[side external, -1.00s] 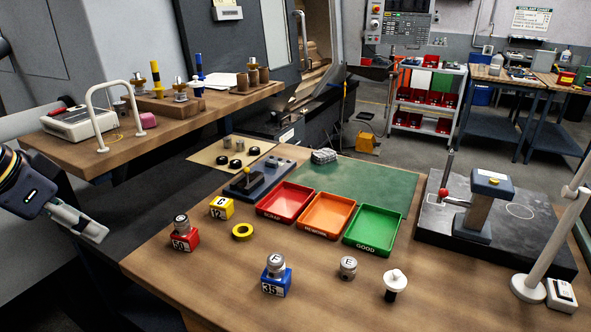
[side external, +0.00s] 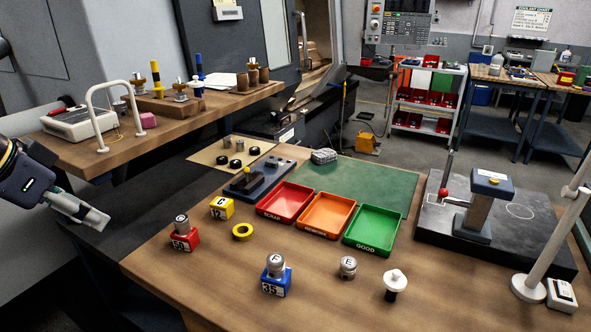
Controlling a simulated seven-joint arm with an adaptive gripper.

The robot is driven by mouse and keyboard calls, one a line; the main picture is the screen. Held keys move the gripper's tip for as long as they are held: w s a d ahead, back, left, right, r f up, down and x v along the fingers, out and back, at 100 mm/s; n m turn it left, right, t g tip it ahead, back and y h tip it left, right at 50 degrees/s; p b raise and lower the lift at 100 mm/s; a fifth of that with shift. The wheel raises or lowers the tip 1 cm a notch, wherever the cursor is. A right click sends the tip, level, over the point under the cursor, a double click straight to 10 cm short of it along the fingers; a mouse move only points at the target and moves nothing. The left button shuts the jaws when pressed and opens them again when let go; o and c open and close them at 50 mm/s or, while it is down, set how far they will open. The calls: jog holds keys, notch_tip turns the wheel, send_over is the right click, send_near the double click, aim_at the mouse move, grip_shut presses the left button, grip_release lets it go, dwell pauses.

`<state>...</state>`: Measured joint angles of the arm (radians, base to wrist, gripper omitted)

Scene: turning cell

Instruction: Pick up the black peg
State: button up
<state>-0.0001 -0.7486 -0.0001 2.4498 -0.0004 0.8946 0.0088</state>
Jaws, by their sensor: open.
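I cannot single out a plain black peg with certainty. A white-capped piece with a black lower end (side external: 390,296) stands upright at the front right of the wooden bench. Small black round pieces (side external: 236,164) lie on the tan mat behind the trays. My gripper (side external: 98,219) is at the left edge, open and empty, beside the bench and well away from these pieces. Its fingers are seen from the side, so the gap between them hardly shows.
Red (side external: 286,202), orange (side external: 326,215) and green (side external: 374,230) trays sit mid-bench. Numbered red (side external: 184,240), yellow (side external: 222,208) and blue (side external: 277,284) blocks stand in front. A raised shelf (side external: 100,170) with a white arched handle (side external: 93,105) is near my gripper. A gauge stand (side external: 478,210) is at right.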

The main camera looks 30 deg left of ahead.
jog(key=w+d+r+t, duration=0.1)
jog(key=w+d+r, duration=0.1)
jog(key=w+r, duration=0.4)
jog(key=w+d+r+m+h, duration=0.2)
jog(key=w+d+r+m, duration=0.15)
jog(key=w+d, duration=0.75)
jog(key=m+g+h, duration=0.1)
jog(key=m+g, duration=0.3)
jog(key=m, duration=0.1)
send_over(390, 281)
jog(key=s+a, duration=0.4)
notch_tip(390, 281, down, 18)
jog(key=x, duration=1)
jog(key=shift+d+r, duration=0.1)
jog(key=shift+d, duration=0.15)
jog(key=x, duration=0.6)
jog(key=shift+w+d+f, duration=0.1)
jog(key=shift+w+f, duration=0.05)
jog(key=shift+f, duration=0.2)
